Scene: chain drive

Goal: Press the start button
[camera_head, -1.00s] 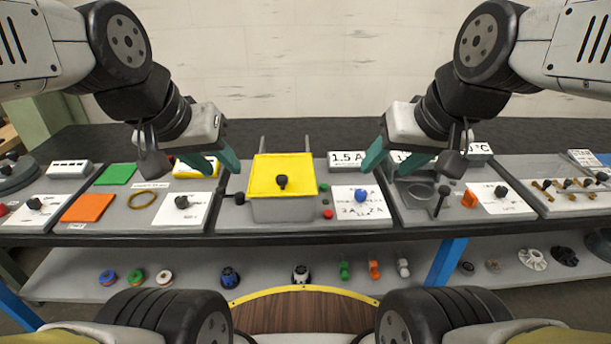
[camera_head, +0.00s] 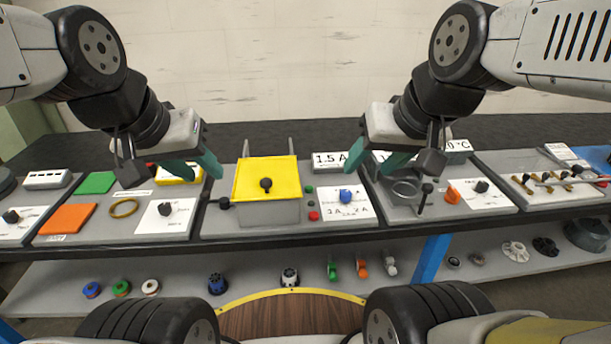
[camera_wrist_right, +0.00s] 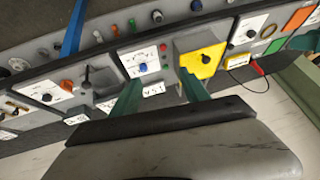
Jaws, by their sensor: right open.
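A small green button (camera_head: 309,190) and a red button (camera_head: 313,216) sit in a column on the bench panel, just right of the yellow-lidded box (camera_head: 267,180). In the right wrist view, the green button (camera_wrist_right: 165,68) and red button (camera_wrist_right: 163,47) lie between the finger directions, beyond the fingertips. I cannot read any start label. My right gripper (camera_head: 376,161) is open and empty, above the bench to the right of the buttons; it also shows in its wrist view (camera_wrist_right: 162,92). My left gripper (camera_head: 195,170) appears open and empty, left of the yellow box.
A panel with a blue knob (camera_head: 345,195) is right of the buttons, below a "1.5 A" display (camera_head: 329,160). A grey fixture with a black lever (camera_head: 425,193) stands further right. Orange (camera_head: 67,218) and green (camera_head: 96,183) pads lie left. A lower shelf (camera_head: 190,272) holds small parts.

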